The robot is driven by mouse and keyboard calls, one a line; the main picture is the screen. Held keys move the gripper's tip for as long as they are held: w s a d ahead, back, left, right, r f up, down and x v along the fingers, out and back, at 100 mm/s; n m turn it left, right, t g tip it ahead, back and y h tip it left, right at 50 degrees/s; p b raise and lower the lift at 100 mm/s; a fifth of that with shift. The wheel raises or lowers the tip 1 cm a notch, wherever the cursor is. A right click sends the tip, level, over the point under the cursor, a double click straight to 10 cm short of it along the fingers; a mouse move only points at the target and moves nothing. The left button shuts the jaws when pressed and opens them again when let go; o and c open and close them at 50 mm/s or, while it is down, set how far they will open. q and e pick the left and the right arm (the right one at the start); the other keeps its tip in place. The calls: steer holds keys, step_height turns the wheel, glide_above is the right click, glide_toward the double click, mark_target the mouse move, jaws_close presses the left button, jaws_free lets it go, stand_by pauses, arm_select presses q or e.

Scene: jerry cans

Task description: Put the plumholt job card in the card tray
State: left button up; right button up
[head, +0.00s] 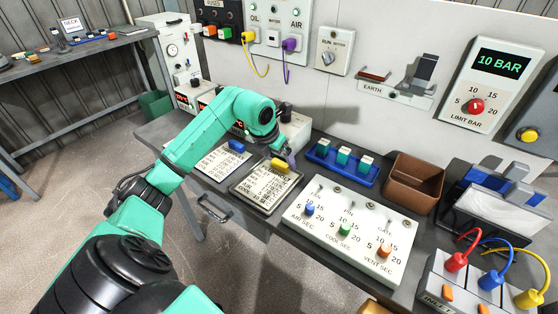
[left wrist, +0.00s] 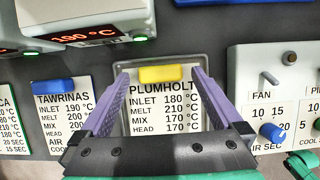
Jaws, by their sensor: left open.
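The plumholt job card (head: 262,188), white with black print and a yellow grip block (head: 280,165), lies flat on the bench. In the left wrist view the card (left wrist: 160,117) is framed by a shallow grey tray rim (left wrist: 190,58) and appears to lie inside it; the dark-edged card tray (head: 250,208) also shows in the head view. My left gripper (head: 287,156) is above the card's top end. In the left wrist view its purple fingers (left wrist: 160,84) are open, one on each side of the card, with nothing between them gripped.
The Tawrinas card (head: 218,161) with a blue block lies left of the tray. A white control box with knobs (head: 348,228) stands close on the right. Behind are a blue rack (head: 320,161) with several green-and-white blocks and a brown bin (head: 412,181). Display boxes stand behind the cards.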

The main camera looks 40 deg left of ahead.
mark_target(269, 179)
arm_select(q)
steer(key=v, duration=1)
steer(key=shift+s+r+b, duration=0.2)
steer(key=shift+r+b, duration=0.1)
steer(key=shift+b, duration=0.15)
steer(key=shift+f, duration=0.1)
